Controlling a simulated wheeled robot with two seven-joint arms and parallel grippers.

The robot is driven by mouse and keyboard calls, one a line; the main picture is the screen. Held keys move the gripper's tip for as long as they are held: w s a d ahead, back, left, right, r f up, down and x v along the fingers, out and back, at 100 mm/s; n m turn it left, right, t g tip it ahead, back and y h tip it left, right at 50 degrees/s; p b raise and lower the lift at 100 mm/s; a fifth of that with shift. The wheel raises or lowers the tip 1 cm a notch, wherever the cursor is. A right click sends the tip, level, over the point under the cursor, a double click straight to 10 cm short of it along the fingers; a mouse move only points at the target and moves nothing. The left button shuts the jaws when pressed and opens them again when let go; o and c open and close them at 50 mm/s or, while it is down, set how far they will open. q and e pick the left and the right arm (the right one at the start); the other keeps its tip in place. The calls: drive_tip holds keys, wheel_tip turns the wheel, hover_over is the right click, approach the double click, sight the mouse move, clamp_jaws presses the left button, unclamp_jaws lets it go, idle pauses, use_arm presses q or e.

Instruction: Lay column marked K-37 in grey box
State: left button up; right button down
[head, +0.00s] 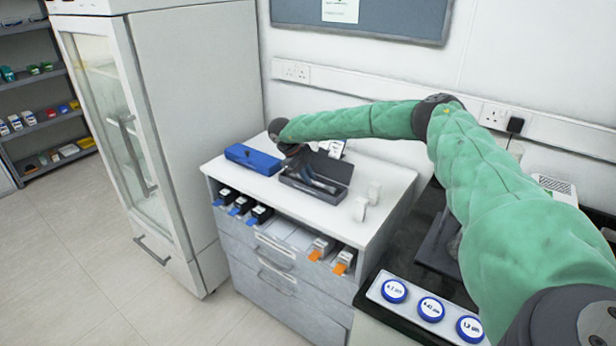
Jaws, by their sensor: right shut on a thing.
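The open grey box (342,192) stands on the white cabinet top, with its dark lid raised at the back. My right arm reaches in from the right, and my right gripper (316,180) is low at the box, over or inside its tray. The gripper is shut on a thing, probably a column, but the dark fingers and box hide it. I cannot read a K-37 mark anywhere. My left gripper is not in view.
A closed blue box (253,159) lies left of the grey box. Small white containers (360,209) stand to its right. An open compartment below holds blue-ended columns (241,206) and orange-ended columns (321,248). A tall glass-doored cabinet (190,110) stands at the left.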

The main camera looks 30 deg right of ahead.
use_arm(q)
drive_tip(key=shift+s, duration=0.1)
use_arm(e)
drive_tip(key=shift+f, duration=0.1)
drive_tip(key=shift+f, duration=0.15)
drive_tip(key=c, duration=1.3)
unclamp_jaws()
drive_tip(key=shift+c, duration=0.2)
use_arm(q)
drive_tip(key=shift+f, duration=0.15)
use_arm(e)
drive_tip(key=shift+s+f, duration=0.1)
drive_tip(key=shift+f, duration=0.05)
